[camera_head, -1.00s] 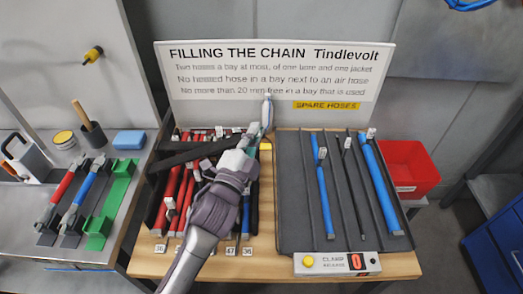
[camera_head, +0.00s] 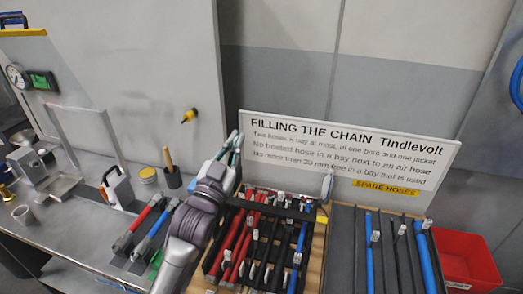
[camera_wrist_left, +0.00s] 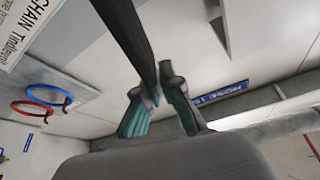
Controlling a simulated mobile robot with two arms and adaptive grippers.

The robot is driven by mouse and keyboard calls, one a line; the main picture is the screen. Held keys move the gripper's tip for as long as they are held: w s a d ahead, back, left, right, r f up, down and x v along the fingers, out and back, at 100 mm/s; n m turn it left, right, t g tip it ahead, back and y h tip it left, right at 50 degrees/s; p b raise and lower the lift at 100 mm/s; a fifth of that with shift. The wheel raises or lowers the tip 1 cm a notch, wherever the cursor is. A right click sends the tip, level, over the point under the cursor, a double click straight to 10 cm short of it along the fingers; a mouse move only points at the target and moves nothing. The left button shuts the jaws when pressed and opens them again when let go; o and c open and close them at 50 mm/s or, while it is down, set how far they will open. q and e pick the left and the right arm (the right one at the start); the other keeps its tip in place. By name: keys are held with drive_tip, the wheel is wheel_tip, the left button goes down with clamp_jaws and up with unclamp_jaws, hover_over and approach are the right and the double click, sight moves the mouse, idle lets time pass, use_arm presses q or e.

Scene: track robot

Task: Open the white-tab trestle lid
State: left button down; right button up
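My left gripper (camera_head: 232,145) is raised beside the left edge of the sign board, above the back left of the black hose tray (camera_head: 270,207). In the left wrist view its teal fingers (camera_wrist_left: 160,90) close around a dark bar (camera_wrist_left: 125,30). The bar runs from the fingertips to the top edge; in the head view the hand seems to hide it. A small upright white tab (camera_head: 327,185) stands behind the tray's right back corner, before the sign. I cannot tell which piece is the white-tab lid. My right gripper is out of view.
The sign board (camera_head: 350,143) stands behind the tray. At right are a dark rack (camera_head: 344,240) with blue hoses and a red bin (camera_head: 468,258). On the left bench stand a yellow-lidded tin (camera_head: 147,174) and a cup with a wooden handle (camera_head: 172,178).

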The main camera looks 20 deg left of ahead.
use_arm(q)
drive_tip(key=shift+a+r+n+y, duration=0.15)
drive_tip(key=shift+a+n+y, duration=0.3)
drive_tip(key=shift+a, duration=0.6)
drive_tip(key=shift+a+r+n+y, duration=0.15)
drive_tip(key=shift+a+n, duration=0.5)
drive_tip(key=shift+a, duration=0.4)
drive_tip(key=c, duration=1.3)
unclamp_jaws()
drive_tip(key=shift+s, duration=0.1)
drive_tip(key=v, duration=1.1)
drive_tip(key=shift+s+f, duration=0.25)
drive_tip(key=shift+s, duration=0.1)
